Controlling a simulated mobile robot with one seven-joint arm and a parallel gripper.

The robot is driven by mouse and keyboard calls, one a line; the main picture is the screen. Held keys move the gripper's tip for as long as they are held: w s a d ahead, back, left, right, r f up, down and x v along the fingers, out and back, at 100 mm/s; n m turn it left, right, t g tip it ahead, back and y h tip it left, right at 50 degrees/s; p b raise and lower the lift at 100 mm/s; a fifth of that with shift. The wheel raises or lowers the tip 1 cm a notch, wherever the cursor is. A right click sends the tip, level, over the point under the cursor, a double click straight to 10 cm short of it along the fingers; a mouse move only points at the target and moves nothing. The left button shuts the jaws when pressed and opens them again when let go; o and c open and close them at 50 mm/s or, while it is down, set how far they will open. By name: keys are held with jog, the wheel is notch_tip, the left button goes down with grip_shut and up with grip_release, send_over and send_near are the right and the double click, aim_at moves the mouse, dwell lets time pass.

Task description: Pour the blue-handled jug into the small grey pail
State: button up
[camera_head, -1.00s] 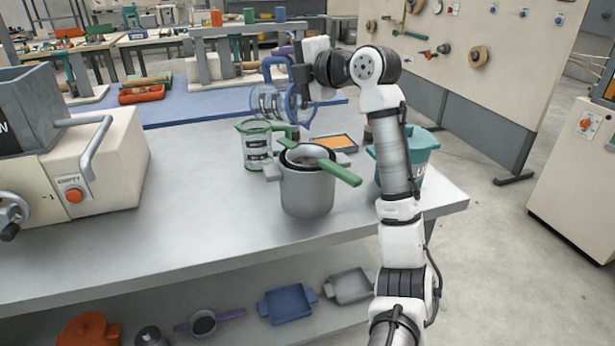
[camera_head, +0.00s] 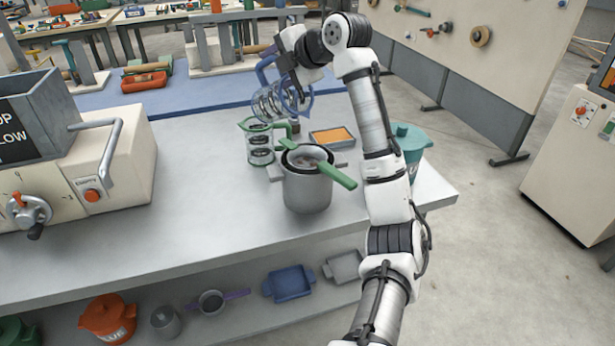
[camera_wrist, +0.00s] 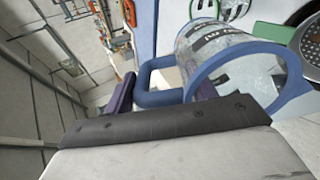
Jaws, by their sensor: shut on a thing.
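The clear jug with blue handle and rim (camera_head: 268,102) is held above the back of the grey table, tipped so its blue rim faces right. My gripper (camera_head: 283,71) is shut on its blue handle. In the wrist view the purple fingertips (camera_wrist: 163,94) flank the handle (camera_wrist: 153,80), and the jug's clear wall (camera_wrist: 212,45) shows dark lettering. A grey pail (camera_head: 307,192) stands on the table, nearer the front and right of the jug. A green-handled strainer (camera_head: 306,160) lies across its mouth and hides much of its inside. I cannot tell whether the jug holds anything.
A green-handled clear jug (camera_head: 259,148) stands just below the held jug. An orange-filled tray (camera_head: 332,137) lies behind the pail. A teal lidded bucket (camera_head: 411,148) is right of my arm. The beige machine (camera_head: 125,165) fills the left; the front middle table is clear.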

jog(key=w+a+r+g+h+p, duration=0.1)
jog(key=p, duration=0.4)
jog(key=shift+a+r+g+h+p, duration=0.1)
jog(key=shift+g+h+p, duration=0.2)
jog(key=shift+h, duration=0.1)
jog(key=shift+w+a+f+g+h+p, duration=0.2)
jog(key=shift+g+h+p, duration=0.15)
jog(key=shift+p, duration=0.65)
jog(key=shift+f, duration=0.3)
